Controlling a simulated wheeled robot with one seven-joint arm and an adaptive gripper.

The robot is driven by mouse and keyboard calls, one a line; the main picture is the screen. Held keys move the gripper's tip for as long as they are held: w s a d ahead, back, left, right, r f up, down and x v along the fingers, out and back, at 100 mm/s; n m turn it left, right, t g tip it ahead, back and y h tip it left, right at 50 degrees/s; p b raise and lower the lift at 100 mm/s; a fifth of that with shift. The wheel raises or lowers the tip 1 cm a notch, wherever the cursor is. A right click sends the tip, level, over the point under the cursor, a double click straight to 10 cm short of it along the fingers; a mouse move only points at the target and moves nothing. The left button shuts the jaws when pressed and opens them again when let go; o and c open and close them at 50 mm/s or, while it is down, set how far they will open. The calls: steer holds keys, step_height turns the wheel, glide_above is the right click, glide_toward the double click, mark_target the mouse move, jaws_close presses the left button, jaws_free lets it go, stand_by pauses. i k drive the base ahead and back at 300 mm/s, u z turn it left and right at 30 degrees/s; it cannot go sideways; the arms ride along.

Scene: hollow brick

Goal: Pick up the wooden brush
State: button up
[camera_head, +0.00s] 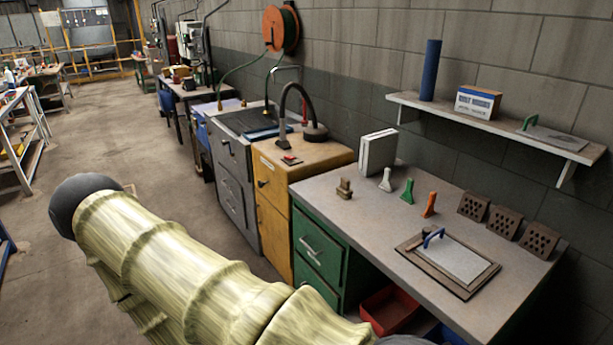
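A small brown wooden piece (344,188), which looks like the wooden brush, stands on the grey worktop (330,208) near its left end. It is too small to make out bristles. To its right stand a white upright tool (386,180), a green one (407,191) and an orange one (429,205). My arm, in a yellowish sleeve, crosses the lower left in front of the bench. It ends in a dark rounded part, and no gripper fingers show.
A white box-like object (378,153) stands behind the brush. A wall shelf (560,143) hangs above. A red bin (391,309) is underneath. Open floor lies left.

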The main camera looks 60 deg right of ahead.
mark_target(344, 190)
steer(key=z, duration=0.3)
steer(key=i, duration=1.55)
steer(key=z, duration=1.7)
steer(key=i, duration=0.8)
steer(key=z, duration=0.75)
